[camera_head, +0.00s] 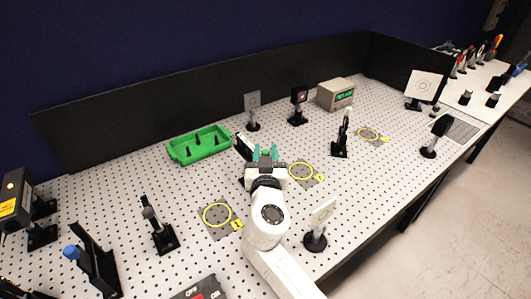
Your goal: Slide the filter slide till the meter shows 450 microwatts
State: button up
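My gripper (265,152) is over the middle of the perforated table, with its two teal fingers apart. A small green piece shows between or behind the fingers; I cannot tell whether they touch it. A black upright mount (243,147) stands just left of the fingers, partly hidden by my gripper; it may hold the filter slide, but the slide itself is not clear. The meter (335,94) is a beige box at the back right with a lit green display, its digits too small to read.
A green tray (186,156) with dark posts lies behind left. A white plate on a post (320,222) is close to my arm's right. Yellow-ringed pads (217,226) mark the table.

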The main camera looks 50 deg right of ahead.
grip_shut()
jog(key=shift+s+a+f, duration=0.1)
jog(key=shift+s, duration=0.1)
jog(key=s+b, duration=0.1)
jog(key=s+a, duration=0.1)
jog(key=s, duration=0.1)
jog(key=shift+b, duration=0.4)
jog(key=shift+o, duration=1.4)
grip_release()
